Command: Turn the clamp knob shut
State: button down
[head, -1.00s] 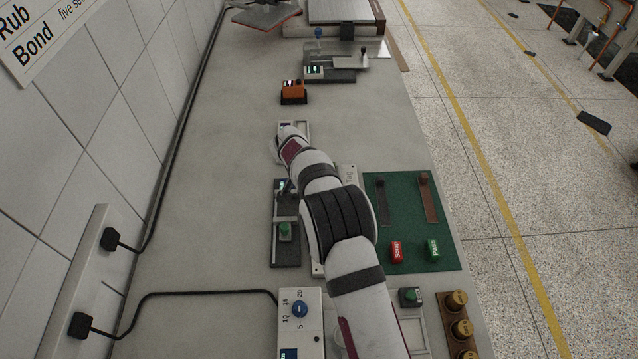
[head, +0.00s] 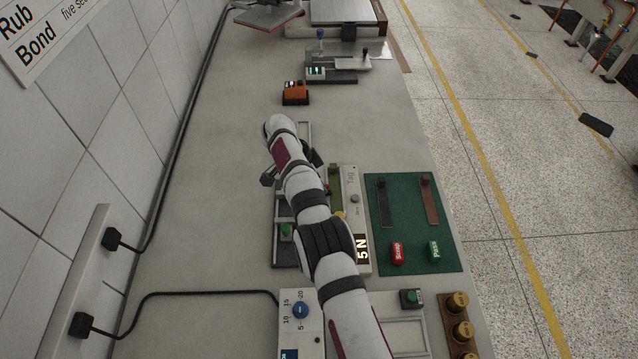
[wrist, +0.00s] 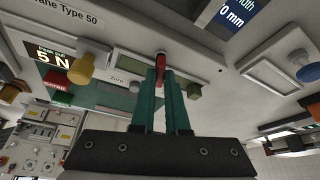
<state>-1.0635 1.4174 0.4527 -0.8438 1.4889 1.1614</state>
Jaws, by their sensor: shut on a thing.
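In the wrist view, my gripper (wrist: 162,76) reaches forward with its teal fingers closed around a small red knob (wrist: 161,58), which shows at the fingertips. The knob is at the pale instrument body, above the "Zero" marking. The fingers hide part of it, so I cannot tell how far it is turned. In the head view, the dark gripper body shows on both sides of my wrist, over the instrument with the "5 N" display (head: 362,249).
In the head view, a green mat (head: 405,263) with red and green blocks lies to the right. An orange device (head: 296,94) stands farther back.

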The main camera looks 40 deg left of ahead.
dwell(0.3)
jog(key=c, duration=0.9)
grip_release()
jog(key=shift+v, duration=7.9)
